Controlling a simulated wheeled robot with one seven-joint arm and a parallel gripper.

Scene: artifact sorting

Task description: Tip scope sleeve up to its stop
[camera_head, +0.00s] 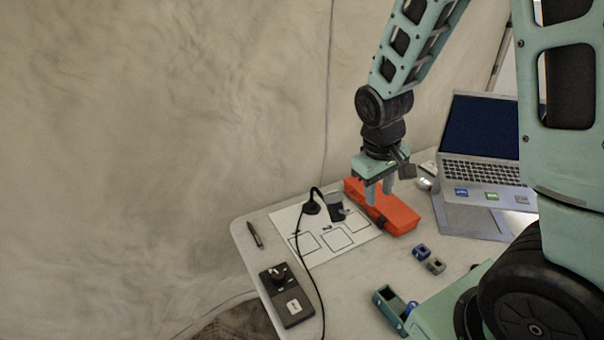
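A small black scope-like device (312,206) with a thin black cable stands on a white sheet. A dark grey cylindrical piece (335,207), possibly the scope sleeve, is just right of it; its exact tilt is too small to tell. My gripper (380,197) points down to the right of these pieces, over or just behind the orange case. Its two pale fingers look apart, with nothing visible between them. Whether the fingertips touch the case cannot be told.
The orange case (398,217) lies beside the white sheet (290,222) with printed boxes. A laptop (484,150) stands at right. Small blue and grey blocks (435,266) lie nearer. A black control box (287,296) and pen (255,234) are at left. The front-middle tabletop is mostly clear.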

